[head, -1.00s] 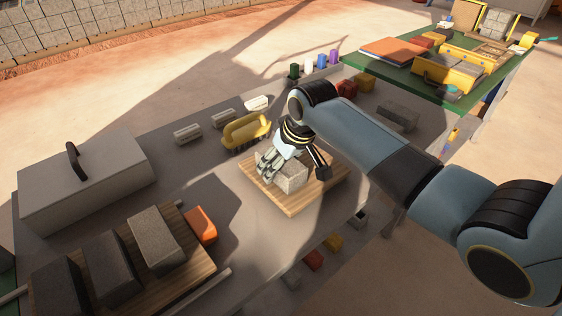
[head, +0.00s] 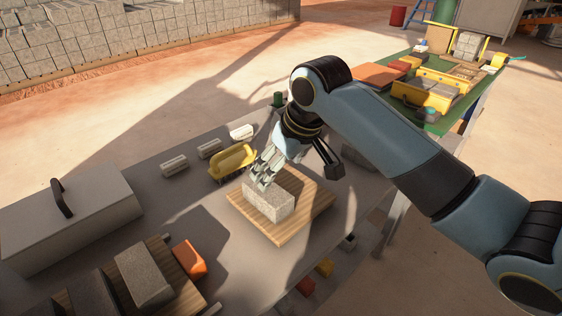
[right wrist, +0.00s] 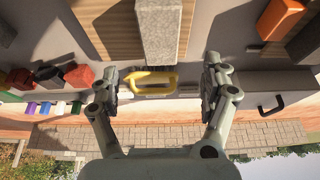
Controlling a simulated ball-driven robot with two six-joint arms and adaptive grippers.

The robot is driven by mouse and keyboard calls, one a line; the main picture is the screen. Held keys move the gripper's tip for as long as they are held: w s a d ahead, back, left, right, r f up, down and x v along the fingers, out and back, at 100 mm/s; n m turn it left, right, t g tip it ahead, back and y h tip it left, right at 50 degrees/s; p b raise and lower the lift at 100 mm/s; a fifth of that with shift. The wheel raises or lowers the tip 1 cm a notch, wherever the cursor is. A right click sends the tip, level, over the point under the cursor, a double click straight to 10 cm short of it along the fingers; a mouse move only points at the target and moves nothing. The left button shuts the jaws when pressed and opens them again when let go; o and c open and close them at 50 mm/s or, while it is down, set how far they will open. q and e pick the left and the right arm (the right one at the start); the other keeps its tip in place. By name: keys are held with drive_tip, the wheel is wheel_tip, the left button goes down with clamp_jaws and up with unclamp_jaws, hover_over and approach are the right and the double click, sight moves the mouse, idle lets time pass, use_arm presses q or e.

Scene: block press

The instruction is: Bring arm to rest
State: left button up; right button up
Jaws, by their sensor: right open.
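My right gripper (head: 290,168) is above the wooden board at the middle of the grey table in the head view. In the right wrist view my right gripper (right wrist: 160,80) has its two fingers spread wide with nothing between them. A grey concrete block (head: 268,203) lies on the wooden board (head: 285,228). The block also shows in the right wrist view (right wrist: 161,30), beyond the fingertips. In the head view one finger overlaps the block's far end; I cannot tell whether it touches. My left gripper is not in view.
A yellow handled tool (head: 232,160) lies just behind the board. A grey box with a black handle (head: 70,220) stands at the left. Dark and grey blocks (head: 143,275) and an orange piece (head: 189,259) are at front left. A green table (head: 405,105) stands at far right.

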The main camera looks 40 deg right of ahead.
drive_tip(key=shift+s+r, duration=0.2)
drive_tip(key=shift+r, duration=0.15)
idle(0.3)
drive_tip(key=s+a+r+g+h, duration=0.1)
drive_tip(key=s+a, duration=0.1)
drive_tip(key=s, duration=0.9)
drive_tip(key=s+a, duration=0.2)
drive_tip(key=s, duration=0.9)
drive_tip(key=s+d+f+g+b, duration=0.1)
drive_tip(key=d+f+b, duration=0.15)
drive_tip(key=f, duration=1.45)
drive_tip(key=s+d+f+b, duration=0.1)
drive_tip(key=f+b, duration=0.3)
drive_tip(key=f, duration=1.2)
drive_tip(key=s+f+g+b, duration=0.1)
drive_tip(key=s+f+b, duration=0.3)
drive_tip(key=s+f, duration=1.4)
drive_tip(key=shift+d+f+g, duration=0.2)
drive_tip(key=shift+f+g, duration=0.1)
drive_tip(key=shift+f, duration=0.4)
